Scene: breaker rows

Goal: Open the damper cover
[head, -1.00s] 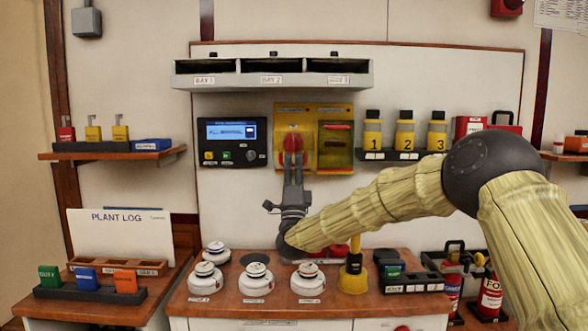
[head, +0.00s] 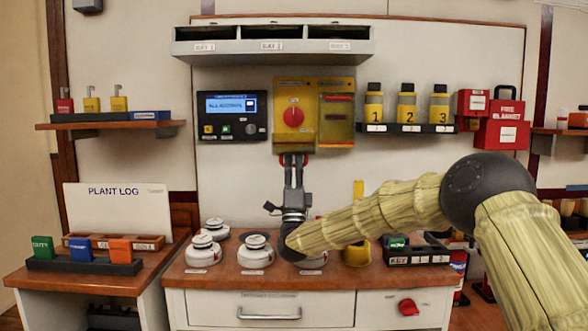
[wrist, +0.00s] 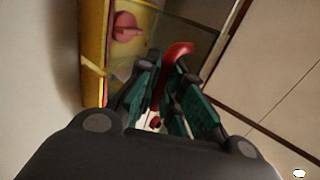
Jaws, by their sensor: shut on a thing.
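A yellow wall box (head: 279,140) carries a red rotary knob (head: 293,117); the knob also shows in the wrist view (wrist: 127,27). Beside it is a yellow box with a greenish see-through front (head: 337,128) and a red bar at its top. My gripper (head: 294,160) is just below the knob box, pointing up. In the wrist view its green-padded fingers (wrist: 170,80) are shut on a curved red handle (wrist: 179,49). Red ends show beside the fingers in the head view. A see-through pane shows near the handle. I cannot read the labels or clearly see the cover's edges.
The display panel (head: 231,116) is left of the boxes, and numbered yellow bottles (head: 407,105) stand on a rack at the right. A shelf (head: 272,48) overhangs above. White detectors (head: 255,252) stand on the cabinet top (head: 230,280) below my arm.

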